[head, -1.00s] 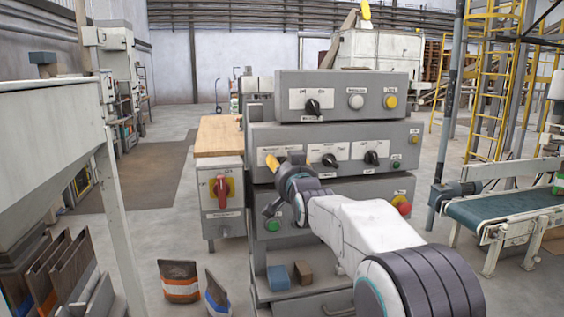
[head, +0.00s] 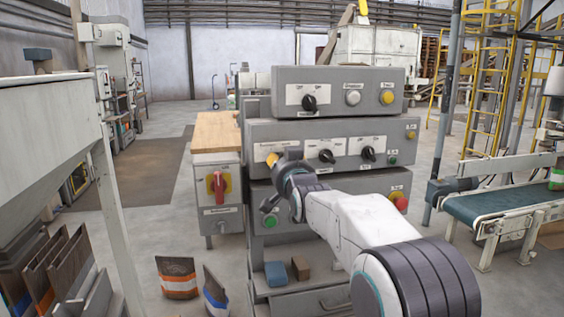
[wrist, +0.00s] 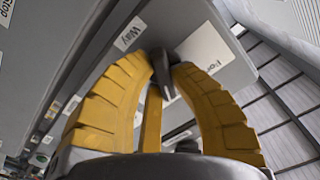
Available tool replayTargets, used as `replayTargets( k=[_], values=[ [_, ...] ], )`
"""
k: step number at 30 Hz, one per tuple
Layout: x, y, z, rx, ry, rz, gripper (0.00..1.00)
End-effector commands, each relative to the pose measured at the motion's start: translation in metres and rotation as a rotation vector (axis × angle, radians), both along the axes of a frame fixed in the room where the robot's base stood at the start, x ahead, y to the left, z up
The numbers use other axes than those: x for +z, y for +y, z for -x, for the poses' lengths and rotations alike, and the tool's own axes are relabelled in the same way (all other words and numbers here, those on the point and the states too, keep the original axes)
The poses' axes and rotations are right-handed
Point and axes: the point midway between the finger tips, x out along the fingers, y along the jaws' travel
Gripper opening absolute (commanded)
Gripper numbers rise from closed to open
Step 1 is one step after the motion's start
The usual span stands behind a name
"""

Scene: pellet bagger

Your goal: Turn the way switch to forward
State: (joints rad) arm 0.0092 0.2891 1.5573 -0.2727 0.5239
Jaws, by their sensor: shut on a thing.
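The way switch (wrist: 162,76) is a dark grey knob on the grey panel. In the wrist view it sits between the yellow fingertips of my gripper (wrist: 161,66), which are shut on it. A label reading "Way" (wrist: 128,34) lies to its left, and a partly covered label beginning "For" (wrist: 204,50) lies to its right. Which label the knob points at, I cannot tell. In the head view my gripper (head: 273,158) is at the left end of the middle panel row (head: 395,131); the switch is hidden behind it there.
Two more dark knobs (head: 326,156) (head: 368,154) sit to the right in the same row. A red rotary switch (head: 219,186) is on a box at left. A green button (head: 270,221) is below my wrist, and a red button (head: 400,201) is beyond my arm. A conveyor (head: 505,207) stands at right.

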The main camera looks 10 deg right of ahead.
Motion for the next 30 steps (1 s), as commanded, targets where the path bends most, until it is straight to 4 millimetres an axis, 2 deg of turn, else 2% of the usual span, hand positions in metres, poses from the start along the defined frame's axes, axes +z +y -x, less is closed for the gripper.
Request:
replayTargets(
  k=[11,30],
  values=[
    [-0.0010,0.0008,0.0002,0.001,-0.010,0.079,0.00],
    [0.0073,0.0031,0.0008,0.002,-0.008,0.641,0.00]
  ],
)
